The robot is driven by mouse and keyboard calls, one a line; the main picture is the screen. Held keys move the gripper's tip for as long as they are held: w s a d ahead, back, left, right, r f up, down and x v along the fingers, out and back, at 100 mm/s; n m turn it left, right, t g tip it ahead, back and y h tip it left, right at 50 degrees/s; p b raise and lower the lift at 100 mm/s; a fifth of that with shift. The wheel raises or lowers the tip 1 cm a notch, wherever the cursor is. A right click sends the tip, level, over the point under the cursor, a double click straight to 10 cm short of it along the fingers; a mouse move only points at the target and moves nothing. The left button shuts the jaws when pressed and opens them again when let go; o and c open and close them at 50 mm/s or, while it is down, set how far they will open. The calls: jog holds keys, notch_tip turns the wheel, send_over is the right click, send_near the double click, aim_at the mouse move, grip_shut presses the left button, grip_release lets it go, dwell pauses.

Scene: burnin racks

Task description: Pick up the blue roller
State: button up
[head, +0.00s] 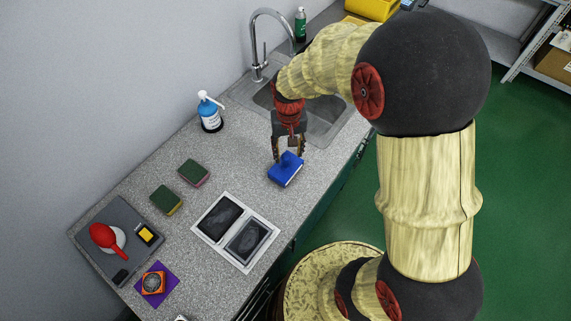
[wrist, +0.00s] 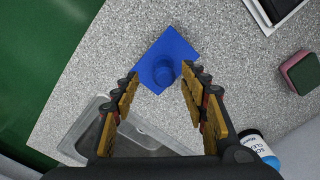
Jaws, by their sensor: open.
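The blue roller (head: 286,171) sits on the speckled grey counter, near its front edge and in front of the sink. My gripper (head: 288,154) points down at the roller from above. In the wrist view its fingers (wrist: 161,76) are spread apart, with the knob between or just beyond the tips. I cannot tell whether either finger touches it. The fingers partly hide the roller's far side in the head view.
A sink (head: 318,125) with a tall faucet (head: 256,48) lies behind the roller. A blue-and-white pump bottle (head: 210,115) stands by the wall. A white tray with two dark panels (head: 270,222) and two green sponges (head: 194,172) lie to the left. The counter around the roller is clear.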

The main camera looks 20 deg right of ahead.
aim_at(286, 155)
jog(key=f, duration=0.4)
jog(key=f+b, duration=0.1)
jog(key=f, duration=0.1)
jog(key=shift+w+a, duration=0.25)
jog(key=shift+w, duration=0.15)
jog(key=shift+c, duration=1.2)
grip_shut()
